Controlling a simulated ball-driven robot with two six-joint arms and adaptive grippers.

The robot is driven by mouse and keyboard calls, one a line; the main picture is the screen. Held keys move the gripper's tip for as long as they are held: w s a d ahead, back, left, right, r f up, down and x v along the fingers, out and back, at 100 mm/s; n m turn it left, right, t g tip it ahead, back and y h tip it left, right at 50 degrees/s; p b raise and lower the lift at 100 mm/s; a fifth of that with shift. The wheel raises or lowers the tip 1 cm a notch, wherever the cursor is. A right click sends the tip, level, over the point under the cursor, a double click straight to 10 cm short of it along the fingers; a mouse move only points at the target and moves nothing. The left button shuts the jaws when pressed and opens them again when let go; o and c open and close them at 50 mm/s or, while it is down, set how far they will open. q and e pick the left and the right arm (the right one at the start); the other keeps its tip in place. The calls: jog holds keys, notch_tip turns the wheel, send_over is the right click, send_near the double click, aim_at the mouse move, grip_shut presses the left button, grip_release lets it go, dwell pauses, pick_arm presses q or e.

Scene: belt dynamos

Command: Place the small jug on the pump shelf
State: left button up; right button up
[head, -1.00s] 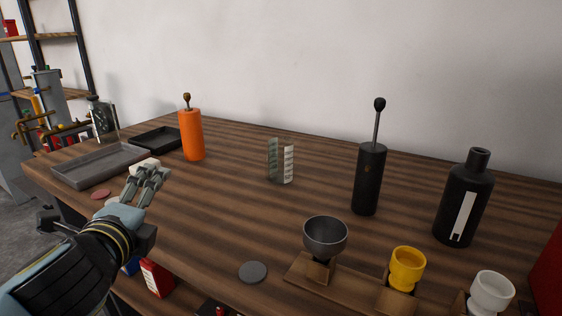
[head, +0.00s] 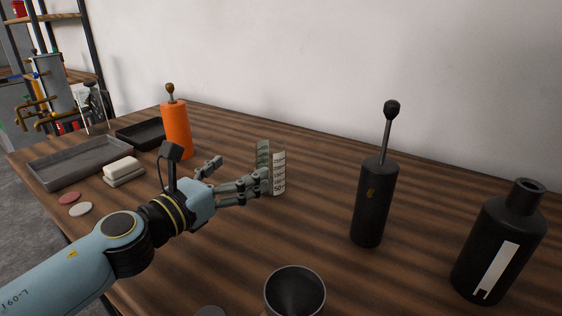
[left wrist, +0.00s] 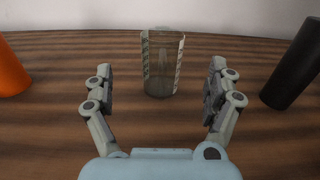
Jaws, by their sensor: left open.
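The small jug (head: 278,173) is a clear vessel with pale printed scales, upright on the wooden table. In the left wrist view the jug (left wrist: 161,65) stands ahead, centred between the fingers and just past their tips. My left gripper (head: 240,177) is open and empty, low over the table, with its fingers pointing at the jug; it also shows in the left wrist view (left wrist: 161,88). In the head view a finger partly overlaps the jug's left side. A metal rack with shelves (head: 58,18) stands at the far left; I cannot tell whether it is the pump shelf.
An orange cylinder (head: 176,130) stands left of the jug, a black knobbed cylinder (head: 372,205) and black bottle (head: 497,245) to its right. Grey tray (head: 70,175), black tray (head: 140,133) and white blocks (head: 122,168) lie left. A dark cup (head: 295,292) is in front.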

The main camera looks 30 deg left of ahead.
aim_at(260, 156)
pick_arm(q)
jog(key=w, duration=0.4)
jog(key=shift+d+r+p, duration=0.2)
jog(key=shift+d+p, duration=0.1)
jog(key=shift+p, duration=0.1)
jog(key=w, duration=0.2)
jog(key=w+f, duration=0.1)
jog(key=w, duration=0.1)
jog(key=w+d, duration=0.1)
jog(key=w, duration=0.1)
jog(key=shift+d+f+b, duration=0.1)
jog(key=shift+f+b, duration=0.1)
jog(key=shift+b, duration=0.1)
jog(key=c, duration=1.3)
jog(key=shift+c, duration=0.6)
jog(key=shift+r, duration=0.2)
